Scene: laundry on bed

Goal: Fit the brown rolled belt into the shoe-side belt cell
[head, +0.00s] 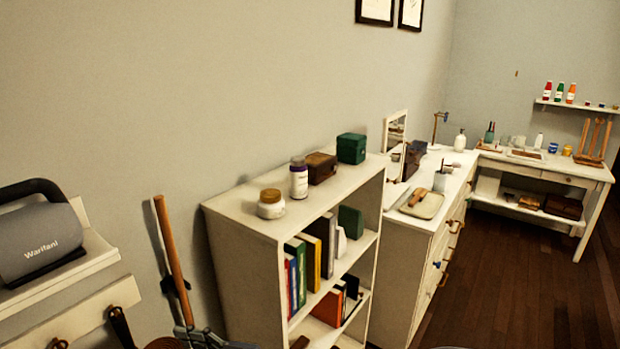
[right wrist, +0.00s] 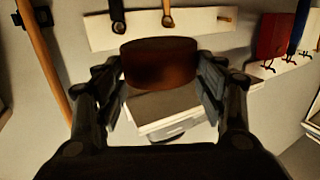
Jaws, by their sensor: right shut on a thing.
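The brown rolled belt (right wrist: 160,62) sits between the fingers of my right gripper (right wrist: 168,88) in the right wrist view. The gripper is shut on it, with a dark finger on each side. In the head view, part of my right gripper (head: 205,338) shows at the bottom edge, with a brown rounded piece (head: 163,343) beside it that looks like the belt. I cannot pick out the shoe-side belt cell or any shoe. My left gripper is not in view.
A pale hook board (right wrist: 190,26) is on the wall beyond the belt. A grey-topped white item (right wrist: 165,112) shows below it. A wooden pole (head: 172,255) leans by the wall. A white bookshelf (head: 240,245) stands close on the right. Dark floor (head: 520,285) is clear farther right.

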